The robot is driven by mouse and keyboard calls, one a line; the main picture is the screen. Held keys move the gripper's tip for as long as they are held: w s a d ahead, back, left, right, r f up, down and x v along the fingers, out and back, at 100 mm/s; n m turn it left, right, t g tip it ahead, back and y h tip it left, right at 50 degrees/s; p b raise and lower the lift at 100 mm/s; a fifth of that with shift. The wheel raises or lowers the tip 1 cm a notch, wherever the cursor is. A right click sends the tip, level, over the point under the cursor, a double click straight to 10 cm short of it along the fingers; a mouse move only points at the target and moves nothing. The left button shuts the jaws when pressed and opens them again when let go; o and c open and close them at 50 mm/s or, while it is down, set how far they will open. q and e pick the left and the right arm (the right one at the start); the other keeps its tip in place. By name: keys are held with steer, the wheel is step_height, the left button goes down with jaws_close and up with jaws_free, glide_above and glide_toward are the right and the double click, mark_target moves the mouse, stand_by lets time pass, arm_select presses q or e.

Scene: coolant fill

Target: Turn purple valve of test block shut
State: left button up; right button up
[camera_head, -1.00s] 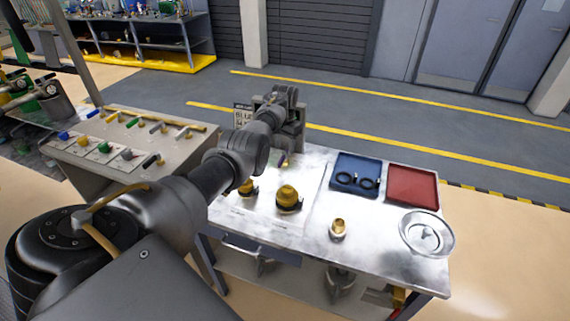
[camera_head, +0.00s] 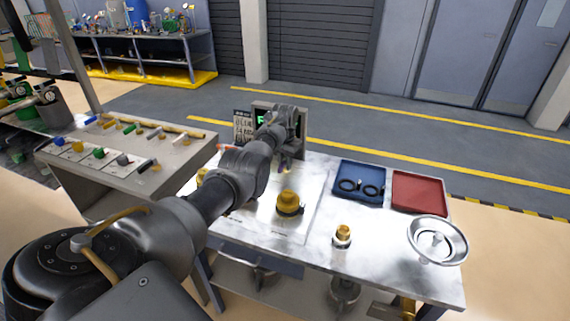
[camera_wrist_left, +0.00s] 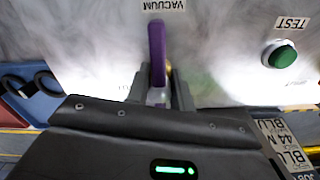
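The purple valve lever (camera_wrist_left: 157,50) stands out in the left wrist view, upright in the picture, below the VACUUM label (camera_wrist_left: 163,5). A brass part shows just behind it. The two fingers of my left gripper (camera_wrist_left: 160,92) are on either side of the lever's lower end. I cannot tell whether they press on it. In the head view my left gripper (camera_head: 284,158) points down at the far side of the metal table (camera_head: 320,240), and a small purple bit shows beside it. The test block is largely hidden by my arm. My right gripper is in neither view.
A green TEST button (camera_wrist_left: 282,56) is right of the lever. Brass fittings (camera_head: 290,201) stand on the table. A blue tray (camera_head: 360,172) with black rings, a red tray (camera_head: 420,190) and a round metal dish (camera_head: 437,240) are at right. A console with coloured levers (camera_head: 110,180) is left.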

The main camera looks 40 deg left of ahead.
arm_select(q)
jaws_close()
steer(key=shift+n, duration=0.3)
steer(key=n+p, duration=0.1)
steer(key=n, duration=0.2)
steer(key=shift+r, duration=0.15)
steer(key=n, duration=0.4)
steer(key=shift+d+p, duration=0.1)
steer(key=shift+p, duration=0.25)
steer(key=n, duration=0.2)
steer(key=n+b, duration=0.1)
steer(key=n, duration=0.2)
steer(key=shift+w+f, duration=0.1)
steer(key=shift+f, duration=0.1)
steer(key=n+b, duration=0.2)
steer(key=n, duration=0.3)
steer(key=shift+r+n, duration=0.1)
steer(key=shift+n, duration=0.2)
